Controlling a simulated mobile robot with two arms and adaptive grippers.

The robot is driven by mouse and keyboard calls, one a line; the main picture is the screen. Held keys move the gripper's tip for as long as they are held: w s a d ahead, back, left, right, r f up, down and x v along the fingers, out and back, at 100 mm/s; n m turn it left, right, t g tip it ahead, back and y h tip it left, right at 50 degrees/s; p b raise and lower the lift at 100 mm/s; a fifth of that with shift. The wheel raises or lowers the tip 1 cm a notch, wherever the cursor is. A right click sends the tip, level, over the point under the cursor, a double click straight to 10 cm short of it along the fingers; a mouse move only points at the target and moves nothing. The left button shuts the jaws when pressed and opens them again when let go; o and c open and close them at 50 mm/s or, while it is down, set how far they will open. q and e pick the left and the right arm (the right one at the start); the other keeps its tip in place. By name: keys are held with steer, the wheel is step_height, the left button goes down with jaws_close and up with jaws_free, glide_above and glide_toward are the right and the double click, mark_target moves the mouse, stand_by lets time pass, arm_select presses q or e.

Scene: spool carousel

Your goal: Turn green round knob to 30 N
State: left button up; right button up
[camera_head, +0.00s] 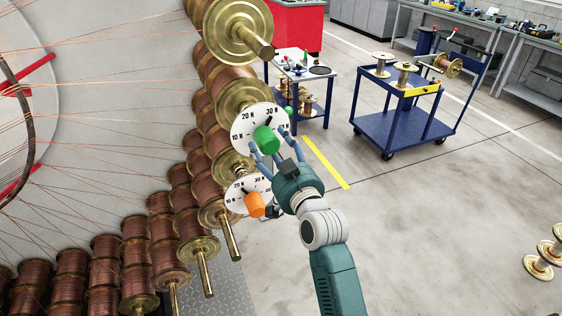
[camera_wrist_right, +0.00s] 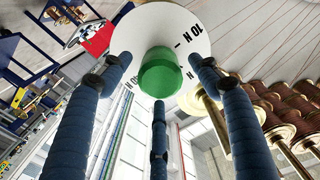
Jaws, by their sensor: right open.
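The green round knob (camera_head: 265,139) sits at the middle of a white dial (camera_head: 240,137) marked in N; 10 N, 20 N and 30 N are readable. A short dark mark shows at the knob's upper left, on the 10 N to 20 N side; its exact reading is unclear. My right gripper (camera_head: 271,144) is open, its fingers spread around the knob. In the right wrist view the green knob (camera_wrist_right: 160,73) stands between the three blue fingers (camera_wrist_right: 160,85), with visible gaps and no clear contact. My left gripper is out of view.
An orange knob (camera_head: 255,205) on a second dial (camera_head: 235,190) sits just below. Copper spools (camera_head: 135,254) with protruding spindles (camera_head: 231,240) crowd the left. A blue cart (camera_head: 405,131) and a small table (camera_head: 312,75) stand behind; floor at right is mostly clear.

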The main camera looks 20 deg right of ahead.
steer(key=s, duration=1)
steer(key=shift+d, duration=0.2)
steer(key=shift+w, duration=0.1)
steer(key=s+a+f+n+g+y+b, duration=0.1)
steer(key=a+f+g+b, duration=0.15)
steer(key=f, duration=1.55)
steer(key=s+a+f+n+g+b, duration=0.15)
steer(key=f+g, duration=0.25)
steer(key=f, duration=1.3)
steer(key=s+f+g, duration=0.2)
steer(key=s+f, duration=0.5)
steer(key=f, duration=0.4)
steer(key=s+f+g, duration=0.2)
steer(key=s+f, duration=0.4)
steer(key=f, duration=0.6)
steer(key=s+d+f+g+b, duration=0.1)
steer(key=s+d+f+g, duration=0.1)
steer(key=s+f, duration=0.4)
steer(key=s+d+f+n+g+h+b, duration=0.1)
steer(key=s+f, duration=0.5)
steer(key=s, duration=0.9)
steer(key=s+d+f+n+g+b, duration=0.1)
steer(key=s+d+f+g, duration=0.2)
steer(key=s+f, duration=0.4)
steer(key=s+d, duration=0.1)
steer(key=s, duration=0.3)
steer(key=shift+h, duration=0.3)
steer(key=shift+g, duration=0.25)
